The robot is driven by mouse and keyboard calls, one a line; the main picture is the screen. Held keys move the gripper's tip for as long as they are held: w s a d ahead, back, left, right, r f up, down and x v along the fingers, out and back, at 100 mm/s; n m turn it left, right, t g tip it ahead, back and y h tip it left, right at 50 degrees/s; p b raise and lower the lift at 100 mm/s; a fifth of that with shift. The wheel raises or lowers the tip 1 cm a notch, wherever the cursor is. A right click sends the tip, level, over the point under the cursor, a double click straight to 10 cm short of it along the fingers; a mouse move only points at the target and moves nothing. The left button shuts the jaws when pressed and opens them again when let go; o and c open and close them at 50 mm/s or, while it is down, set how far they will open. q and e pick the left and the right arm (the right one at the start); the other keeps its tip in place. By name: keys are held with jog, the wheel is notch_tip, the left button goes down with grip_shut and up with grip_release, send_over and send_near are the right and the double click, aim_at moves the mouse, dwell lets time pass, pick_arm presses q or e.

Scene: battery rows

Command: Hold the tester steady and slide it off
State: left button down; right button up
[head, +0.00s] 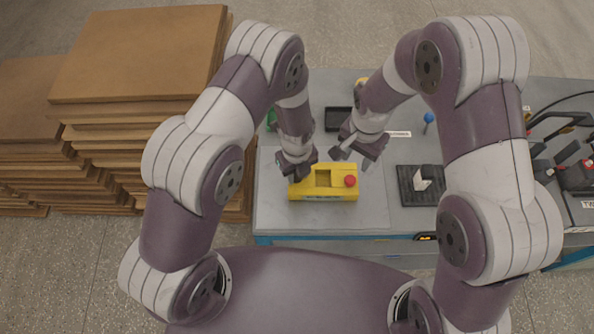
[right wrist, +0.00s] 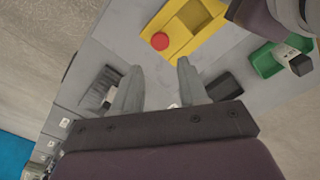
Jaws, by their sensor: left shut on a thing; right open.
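The yellow tester (head: 325,194) lies on the grey tabletop near its front edge. It has a square recess in its top and a red button (head: 350,181) at its right end. My left gripper (head: 297,175) is at the tester's left end and is shut on it; its fingertips are partly hidden. My right gripper (head: 357,158) is open and empty, behind and above the button end. In the right wrist view the tester (right wrist: 205,48) and its button (right wrist: 160,41) lie beyond the open right fingers (right wrist: 158,82), apart from them.
A black block (head: 408,198) with a white piece on it stands right of the tester. A black tray (head: 338,119) and a green tray (right wrist: 265,60) are behind. A blue-topped pin (head: 428,118) and dark tools (head: 575,177) are further right. Stacked brown boards (head: 140,60) stand left.

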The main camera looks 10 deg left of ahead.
aim_at(350, 179)
jog(key=o, duration=0.3)
jog(key=shift+r, duration=0.1)
jog(key=shift+m, duration=0.9)
notch_tip(350, 179, down, 10)
jog(key=shift+f, duration=0.1)
